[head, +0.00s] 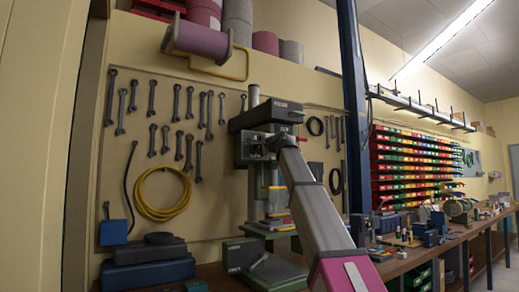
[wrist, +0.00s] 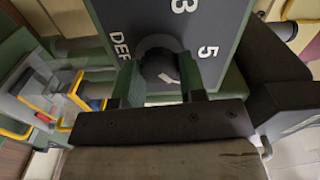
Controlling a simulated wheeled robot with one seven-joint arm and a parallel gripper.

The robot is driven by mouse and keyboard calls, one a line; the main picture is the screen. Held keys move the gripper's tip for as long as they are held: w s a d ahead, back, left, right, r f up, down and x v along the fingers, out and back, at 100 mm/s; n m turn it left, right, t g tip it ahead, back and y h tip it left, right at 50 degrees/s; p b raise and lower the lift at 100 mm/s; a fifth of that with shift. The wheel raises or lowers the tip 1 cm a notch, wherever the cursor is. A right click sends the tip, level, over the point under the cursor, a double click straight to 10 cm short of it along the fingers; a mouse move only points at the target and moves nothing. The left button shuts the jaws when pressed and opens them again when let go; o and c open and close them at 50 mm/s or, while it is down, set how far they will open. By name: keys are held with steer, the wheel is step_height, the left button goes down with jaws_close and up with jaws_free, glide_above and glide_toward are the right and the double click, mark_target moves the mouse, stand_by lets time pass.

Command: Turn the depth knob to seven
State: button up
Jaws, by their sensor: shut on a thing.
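The depth knob (wrist: 160,66) is a dark round knob with a white mark on it. It sits on a dark dial plate (wrist: 185,18) printed with white "3", "5" and part of "DEPTH", in the wrist view. A 7 is not visible. My gripper (wrist: 161,82) is shut on the knob, one green finger on each side of it. In the head view my gripper (head: 273,146) is at the drill press (head: 265,113), and my arm hides the knob there.
The wrist view shows a clear guard with yellow edges (wrist: 50,98) at left. In the head view, a green machine base (head: 245,256) stands below. Wrenches (head: 190,103) and a yellow cable (head: 163,213) hang on the wall. A cluttered bench (head: 470,232) runs right.

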steer(key=shift+m, duration=0.9)
steer(key=o, duration=0.9)
steer(key=shift+s+d, duration=0.1)
steer(key=v, duration=1)
steer(key=shift+s+d, duration=0.2)
steer(key=shift+s, duration=0.05)
